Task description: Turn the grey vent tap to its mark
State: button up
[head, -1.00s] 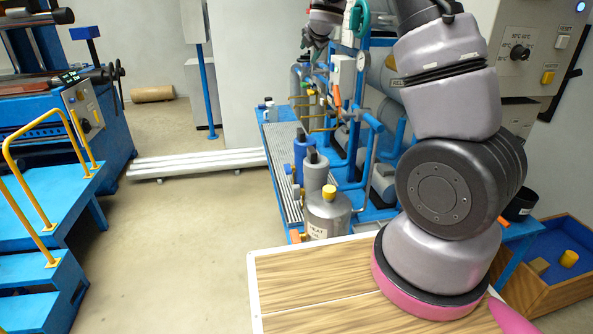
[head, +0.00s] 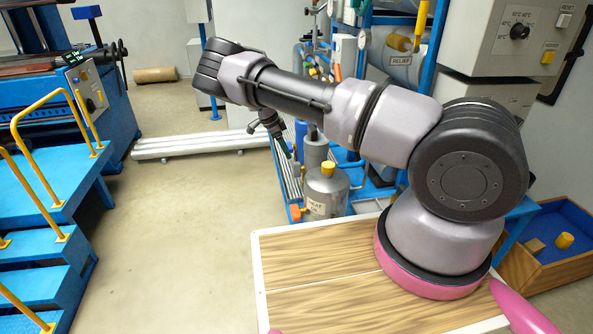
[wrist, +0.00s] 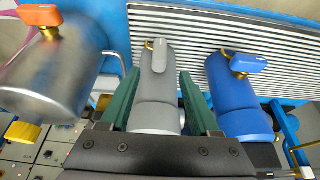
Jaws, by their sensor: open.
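The grey vent tap (wrist: 156,60) shows in the wrist view as a grey lever with a brass stem, by the end of a grey cylinder (wrist: 158,118). My gripper (wrist: 158,82) is open, one green finger on each side of the grey cylinder and the lever's lower part. Contact cannot be told.
A blue cylinder (wrist: 236,100) with a blue tap (wrist: 248,63) stands close on the right in the wrist view. A metal tank (wrist: 55,72) with an orange tap (wrist: 40,16) and yellow cap (wrist: 22,132) is on the left. A slatted grille (wrist: 210,28) lies beyond.

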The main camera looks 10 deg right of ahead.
aim_at(296, 168)
jog(key=x, duration=1)
jog(key=shift+d+f, duration=0.2)
jog(key=shift+f, duration=0.1)
grip_shut()
